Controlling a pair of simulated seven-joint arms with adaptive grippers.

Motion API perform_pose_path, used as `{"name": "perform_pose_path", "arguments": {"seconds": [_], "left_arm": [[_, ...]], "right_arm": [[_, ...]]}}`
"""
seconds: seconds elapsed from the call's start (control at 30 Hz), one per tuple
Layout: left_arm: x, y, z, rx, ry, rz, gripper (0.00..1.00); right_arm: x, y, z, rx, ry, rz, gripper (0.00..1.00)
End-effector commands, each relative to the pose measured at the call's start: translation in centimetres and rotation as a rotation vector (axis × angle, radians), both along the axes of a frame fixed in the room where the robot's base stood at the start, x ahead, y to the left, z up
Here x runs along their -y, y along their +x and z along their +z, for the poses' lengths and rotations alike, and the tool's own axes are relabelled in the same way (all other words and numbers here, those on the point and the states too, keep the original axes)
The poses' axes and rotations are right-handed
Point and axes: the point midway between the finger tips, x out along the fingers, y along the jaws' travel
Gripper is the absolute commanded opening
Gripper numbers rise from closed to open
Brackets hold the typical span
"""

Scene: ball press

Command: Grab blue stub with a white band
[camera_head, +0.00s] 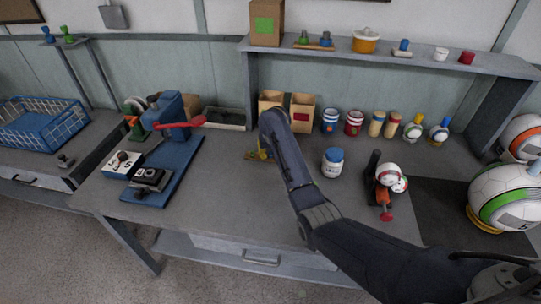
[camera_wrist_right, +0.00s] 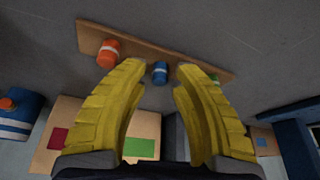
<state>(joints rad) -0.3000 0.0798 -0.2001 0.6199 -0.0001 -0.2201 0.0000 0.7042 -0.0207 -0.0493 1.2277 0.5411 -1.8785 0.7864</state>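The blue stub with a white band (camera_wrist_right: 160,73) shows in the right wrist view on a brown wooden strip (camera_wrist_right: 190,58). It lies between the tips of my right gripper (camera_wrist_right: 160,80), whose two yellow fingers are spread apart. I see no clear contact between the fingers and the stub. In the head view my right gripper (camera_head: 258,154) is mostly hidden behind my dark arm, left of the white jar with a blue lid. My left gripper is in neither view.
An orange stub with a white band (camera_wrist_right: 108,53) sits left on the strip, a green stub (camera_wrist_right: 213,79) right. Wooden boxes (camera_head: 303,112) and several jars line the bench's back. A blue press (camera_head: 170,117) stands left. A black-and-red clamp tool (camera_head: 383,190) stands right.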

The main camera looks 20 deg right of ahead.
Motion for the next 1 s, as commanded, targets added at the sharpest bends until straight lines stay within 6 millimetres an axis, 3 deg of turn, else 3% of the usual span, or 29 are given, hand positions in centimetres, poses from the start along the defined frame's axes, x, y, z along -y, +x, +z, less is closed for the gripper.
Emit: {"name": "perform_pose_path", "arguments": {"seconds": [0.4, 0.63, 1.0], "left_arm": [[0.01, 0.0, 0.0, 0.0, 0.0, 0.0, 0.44], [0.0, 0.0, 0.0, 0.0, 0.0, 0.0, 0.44], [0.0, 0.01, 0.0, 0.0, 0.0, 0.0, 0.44]], "right_arm": [[0.08, 0.28, -0.66, 0.001, 0.0, 0.0, 0.28], [0.07, 0.27, -0.64, 0.001, 0.0, 0.0, 0.01], [0.06, 0.27, -0.63, 0.001, 0.0, 0.0, 0.0]]}}
